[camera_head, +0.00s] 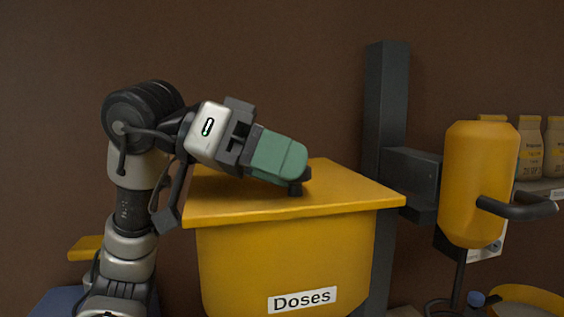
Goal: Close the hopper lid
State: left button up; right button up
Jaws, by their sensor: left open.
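The yellow hopper (285,258) with a "Doses" label stands in the middle of the head view. Its yellow lid (345,190) lies flat across the top and looks down on the rim, with no gap visible at the front. My left gripper (296,178) is over the lid, pointing right and slightly down. Its green finger side faces me, and its dark tip is at or just above the lid's top; I cannot tell whether it touches. It holds nothing that I can see. My right gripper is out of view.
A dark upright post (386,120) stands behind the hopper's right side. An orange tank (478,180) with a dark handle (515,207) is further right. Several bags (530,148) sit on a shelf. A blue-capped bottle (475,299) is at lower right.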

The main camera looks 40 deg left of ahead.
pick_arm(q)
jog(key=shift+f, duration=0.45)
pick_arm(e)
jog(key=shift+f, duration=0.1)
pick_arm(q)
jog(key=shift+a+r, duration=0.15)
jog(key=v, duration=0.9)
jog(key=shift+s+a, duration=0.1)
jog(key=shift+a, duration=0.05)
jog(key=shift+s+a+r, duration=0.2)
jog(key=shift+s+r, duration=0.05)
jog(key=shift+r, duration=0.2)
jog(key=shift+s+a, duration=0.15)
jog(key=shift+a, duration=0.2)
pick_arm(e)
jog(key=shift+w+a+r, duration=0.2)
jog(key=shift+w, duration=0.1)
pick_arm(q)
jog(key=shift+d, duration=0.1)
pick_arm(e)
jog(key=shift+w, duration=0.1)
